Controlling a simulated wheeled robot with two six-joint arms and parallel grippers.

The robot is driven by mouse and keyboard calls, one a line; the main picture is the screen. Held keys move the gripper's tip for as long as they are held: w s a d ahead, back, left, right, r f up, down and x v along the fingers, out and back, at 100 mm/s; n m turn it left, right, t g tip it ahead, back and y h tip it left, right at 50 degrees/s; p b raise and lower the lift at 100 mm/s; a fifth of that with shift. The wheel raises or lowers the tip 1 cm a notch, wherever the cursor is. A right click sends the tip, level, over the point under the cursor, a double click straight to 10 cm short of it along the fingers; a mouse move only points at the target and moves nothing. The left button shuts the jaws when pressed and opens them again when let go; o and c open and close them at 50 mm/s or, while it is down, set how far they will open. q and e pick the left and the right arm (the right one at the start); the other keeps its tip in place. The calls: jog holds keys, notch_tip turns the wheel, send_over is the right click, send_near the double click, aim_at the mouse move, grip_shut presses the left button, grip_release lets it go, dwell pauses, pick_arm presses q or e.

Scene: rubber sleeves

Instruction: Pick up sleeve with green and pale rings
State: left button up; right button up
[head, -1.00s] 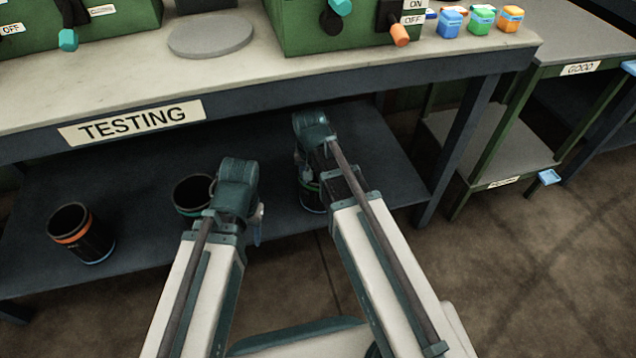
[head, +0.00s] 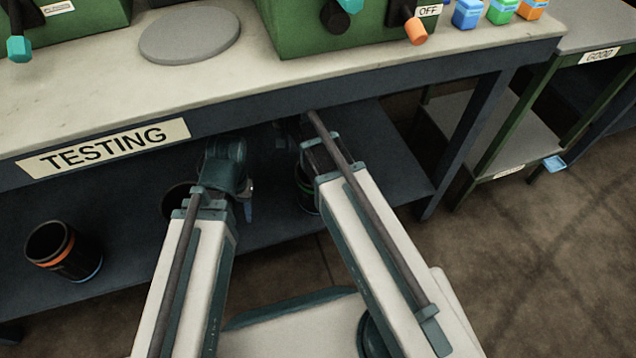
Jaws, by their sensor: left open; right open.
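Two sleeves on the lower shelf are largely covered by my arms. One dark sleeve (head: 307,194) shows a green ring beside my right forearm; a pale ring on it is hard to make out. Another dark sleeve (head: 175,199) stands behind my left arm, with only part of its rim and side showing. My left gripper (head: 248,199) is open, mostly hidden behind its wrist, between these two sleeves in the picture. My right gripper's fingers are hidden behind its forearm and under the bench edge, so its distance to the green-ringed sleeve cannot be told.
A dark sleeve (head: 63,252) with an orange ring and a blue lower ring stands at the shelf's left. The TESTING bench (head: 300,85) overhangs the dark shelf (head: 385,170). A bench leg (head: 462,150) stands right.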

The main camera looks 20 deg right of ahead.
aim_at(298, 169)
jog(key=shift+w+d+f+b, duration=0.15)
jog(key=shift+w+f+b, duration=0.1)
jog(key=shift+f+b, duration=1.95)
jog(key=shift+w+d+f+b, duration=0.1)
jog(key=shift+w+f+b, duration=0.15)
jog(key=shift+f+b, duration=1.9)
jog(key=shift+w+d+f+b, duration=0.15)
jog(key=shift+w+f+b, duration=0.1)
jog(key=shift+f+b, duration=1.95)
grip_shut()
